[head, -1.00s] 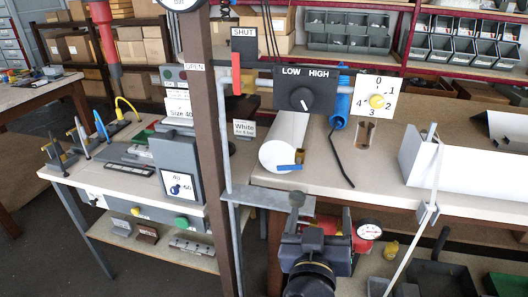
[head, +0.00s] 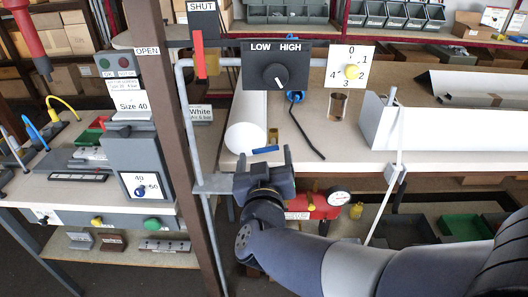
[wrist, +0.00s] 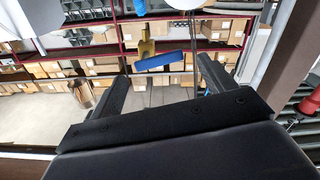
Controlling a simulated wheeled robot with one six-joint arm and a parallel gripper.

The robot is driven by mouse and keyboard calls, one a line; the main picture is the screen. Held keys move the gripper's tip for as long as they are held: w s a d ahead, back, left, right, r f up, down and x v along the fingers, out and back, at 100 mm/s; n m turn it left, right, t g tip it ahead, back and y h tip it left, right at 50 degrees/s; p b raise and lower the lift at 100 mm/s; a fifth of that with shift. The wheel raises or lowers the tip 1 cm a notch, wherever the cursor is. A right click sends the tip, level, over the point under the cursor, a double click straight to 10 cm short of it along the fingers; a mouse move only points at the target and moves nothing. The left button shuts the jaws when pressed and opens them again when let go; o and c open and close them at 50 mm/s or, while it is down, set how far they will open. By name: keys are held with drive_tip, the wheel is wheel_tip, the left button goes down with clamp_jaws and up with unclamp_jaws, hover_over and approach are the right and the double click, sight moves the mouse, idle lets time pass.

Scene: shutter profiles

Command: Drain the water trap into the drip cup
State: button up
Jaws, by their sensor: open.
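In the wrist view the blue lever (wrist: 160,60) sits on a brass valve (wrist: 147,42), ahead of and between my fingers. My gripper (head: 264,160) is just below the lever in the head view, open and pointing up toward it. In the wrist view my gripper (wrist: 163,82) has nothing between its fingers. A brownish see-through cup (head: 337,106), probably the drip cup, stands on the bench farther right.
A brown post (head: 172,130) and grey pipe (head: 190,115) stand left of my gripper. A red lever (head: 199,54) and a LOW/HIGH knob box (head: 275,67) are above. A red unit with a gauge (head: 339,197) is below the bench, close right.

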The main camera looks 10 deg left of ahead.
drive_tip(key=shift+x, duration=1.3)
drive_tip(key=shift+c, duration=0.5)
